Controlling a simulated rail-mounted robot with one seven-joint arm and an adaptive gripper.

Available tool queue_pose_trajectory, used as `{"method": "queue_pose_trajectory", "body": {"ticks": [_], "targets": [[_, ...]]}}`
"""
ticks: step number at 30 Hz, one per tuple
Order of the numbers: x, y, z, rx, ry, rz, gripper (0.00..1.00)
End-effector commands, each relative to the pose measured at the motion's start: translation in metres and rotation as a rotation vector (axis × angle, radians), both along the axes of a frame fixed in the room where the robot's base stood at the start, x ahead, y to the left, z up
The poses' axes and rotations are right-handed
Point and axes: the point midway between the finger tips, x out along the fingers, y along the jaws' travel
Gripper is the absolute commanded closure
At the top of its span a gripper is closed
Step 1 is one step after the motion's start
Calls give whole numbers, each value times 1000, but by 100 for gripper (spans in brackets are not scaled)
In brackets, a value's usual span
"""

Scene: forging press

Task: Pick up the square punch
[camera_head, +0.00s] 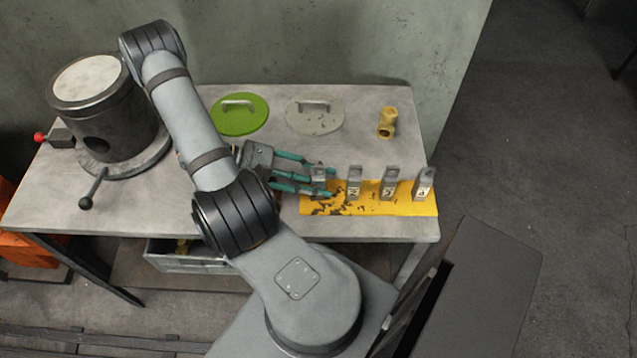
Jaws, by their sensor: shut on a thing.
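Several grey metal punches stand upright in a row on a worn yellow mat (410,207) at the table's front right. The leftmost punch (318,173) is between my gripper's fingers, and its lower part is partly hidden by them. My gripper (322,182) reaches in from the left, low over the mat, and is shut on this punch. The other punches, the second (354,184), the third (389,184) and the rightmost (424,185), stand to its right and carry small pale labels. I cannot read the mark on the held punch, nor tell which punch is square.
A brass fitting (387,122) stands behind the mat. A green lid (240,114) and a grey lid (315,115) lie at the table's back. A heavy cylindrical press (105,125) with a lever stands at left. A crate (185,262) is below the table (375,229).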

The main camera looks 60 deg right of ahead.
Motion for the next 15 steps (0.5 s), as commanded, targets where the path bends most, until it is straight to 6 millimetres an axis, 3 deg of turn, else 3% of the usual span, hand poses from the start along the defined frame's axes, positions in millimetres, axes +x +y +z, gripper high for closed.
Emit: {"method": "queue_pose_trajectory", "body": {"ticks": [15], "targets": [[0, 0, 0, 0, 0, 0, 100]]}}
